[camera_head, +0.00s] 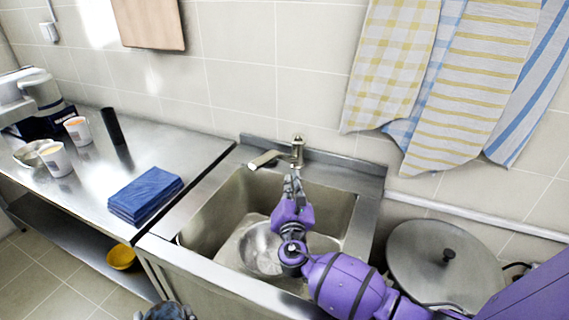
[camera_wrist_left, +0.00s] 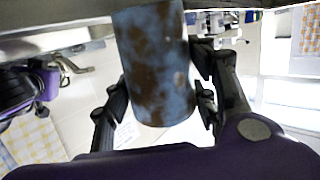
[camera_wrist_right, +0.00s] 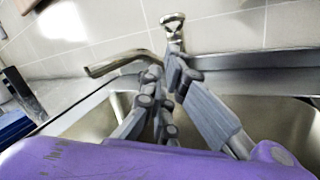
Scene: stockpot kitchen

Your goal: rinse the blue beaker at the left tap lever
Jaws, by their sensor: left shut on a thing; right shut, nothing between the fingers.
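The blue beaker (camera_wrist_left: 158,65), spotted with brown stains, is between the fingers of my left gripper (camera_wrist_left: 160,95) in the left wrist view. The gripper is shut on it. In the head view only a blue and dark shape shows at the bottom edge, left of the sink. My right gripper (camera_head: 293,180) is shut and empty over the back of the sink, just in front of the tap (camera_head: 297,150). In the right wrist view its fingertips (camera_wrist_right: 164,75) overlap the tap's base (camera_wrist_right: 173,30); I cannot tell whether they touch. The tap's long arm (camera_wrist_right: 118,62) points left. No water shows.
The sink (camera_head: 215,210) holds a metal bowl (camera_head: 262,248). A steel counter (camera_head: 95,185) at left bears blue cloths (camera_head: 146,194), cups (camera_head: 78,130) and a black cylinder (camera_head: 112,126). A large round lid (camera_head: 445,265) stands right of the sink. Towels (camera_head: 470,85) hang behind.

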